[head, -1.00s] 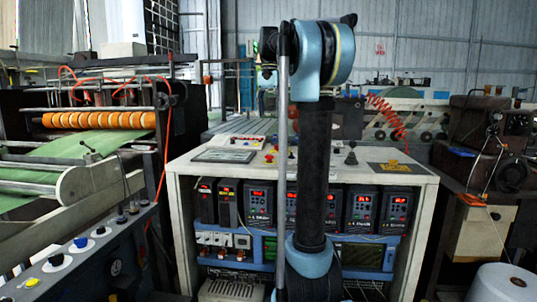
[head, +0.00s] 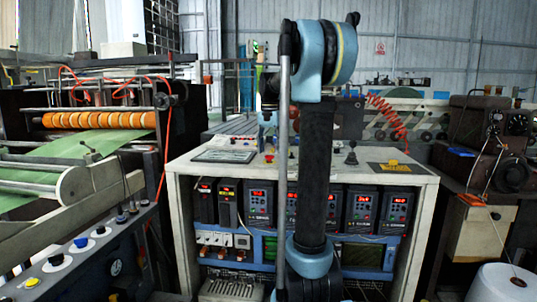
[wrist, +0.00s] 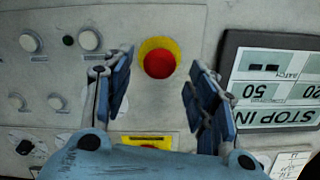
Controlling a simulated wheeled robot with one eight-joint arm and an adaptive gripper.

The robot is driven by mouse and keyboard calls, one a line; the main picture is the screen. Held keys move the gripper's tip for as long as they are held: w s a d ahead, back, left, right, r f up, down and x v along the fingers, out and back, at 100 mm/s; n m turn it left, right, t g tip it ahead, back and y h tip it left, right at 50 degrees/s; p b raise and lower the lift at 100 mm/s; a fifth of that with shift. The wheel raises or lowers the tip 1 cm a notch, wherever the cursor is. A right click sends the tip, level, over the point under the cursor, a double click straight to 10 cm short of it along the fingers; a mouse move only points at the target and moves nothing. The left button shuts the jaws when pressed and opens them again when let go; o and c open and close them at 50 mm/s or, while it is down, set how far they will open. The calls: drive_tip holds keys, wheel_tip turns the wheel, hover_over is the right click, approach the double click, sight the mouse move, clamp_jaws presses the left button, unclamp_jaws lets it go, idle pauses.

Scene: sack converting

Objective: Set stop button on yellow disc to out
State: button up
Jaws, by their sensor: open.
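The stop button is a red round cap (wrist: 160,64) on a yellow disc (wrist: 146,46), on a pale panel in the wrist view. My gripper (wrist: 160,88) is open, with its blue-padded fingers on the left and right of the button and a gap on each side. Nothing is held. Whether the button is pressed in or out cannot be told from above. In the head view, my gripper's end is small and partly hidden behind my own arm, above the cabinet top; a small red button (head: 269,157) shows there.
A dark-framed display (wrist: 278,88) reading STOP IN upside down lies right of the button. Several pale knobs (wrist: 88,40) are on the left. A yellow label (wrist: 147,141) lies below. In the head view, a black joystick (head: 351,156) and yellow plate (head: 397,168) stand on the cabinet's right.

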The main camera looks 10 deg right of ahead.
drive_tip(key=shift+f, duration=0.9)
clamp_jaws()
drive_tip(key=shift+r, duration=0.5)
unclamp_jaws()
drive_tip(key=shift+r, duration=0.15)
wheel_tip(320, 180, up, 12)
